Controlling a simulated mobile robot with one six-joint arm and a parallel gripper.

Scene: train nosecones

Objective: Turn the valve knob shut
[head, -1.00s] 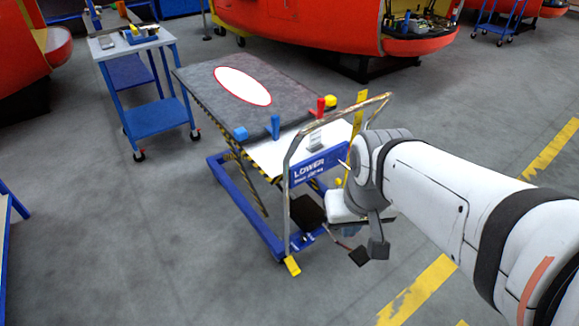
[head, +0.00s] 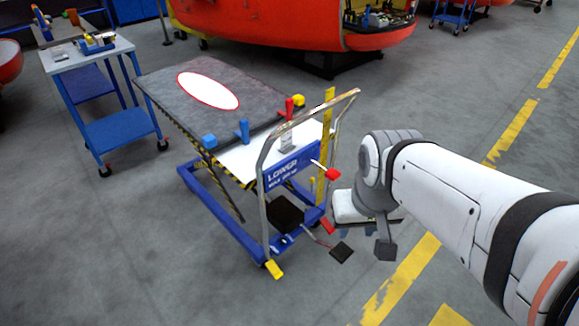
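A red knob (head: 332,174) sits on a thin rod at the right of the blue LOWER panel (head: 291,169) on the lift table. It looks like the valve knob, but how far it is turned is too small to tell. My gripper (head: 384,250) hangs below the wrist of my white arm, to the right of and lower in the picture than the knob, apart from it. Only one dark finger shows clearly, so its opening cannot be told.
The lift table (head: 150,80) carries small blue, red and yellow pieces along its near edge. A metal push handle (head: 262,170) rises at its near end. Red and black pedals (head: 341,253) stick out low beside my gripper. A blue cart (head: 118,130) stands left. Floor in front is clear.

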